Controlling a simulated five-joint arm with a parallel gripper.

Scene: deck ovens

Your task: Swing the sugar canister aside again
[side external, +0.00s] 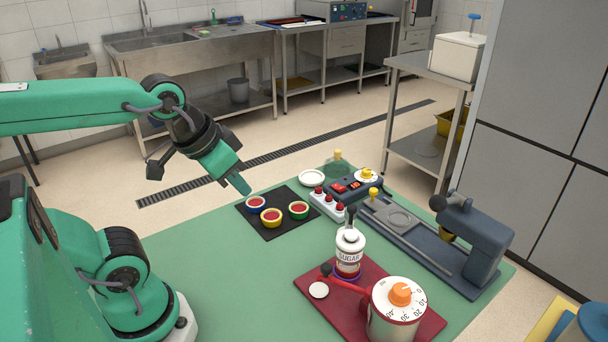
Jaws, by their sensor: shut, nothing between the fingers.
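The sugar canister (349,256) is white with a dark band and a "SUGAR" label. It stands upright at the back edge of a red board (363,273). A dark handle or lever rises just behind its top. A red arm with a black knob (326,269) lies beside its foot; I cannot tell whether it joins the canister. My gripper (246,190) is shut and empty. It points down and to the right, above the left side of the black mat, well apart from the canister, to its upper left.
A white timer with an orange knob (400,293) stands on the red board's right. A black mat (273,228) holds three small coloured cups. A button panel (328,203) and a grey press-like machine (470,240) stand behind and right. Green table (240,285) is clear at front left.

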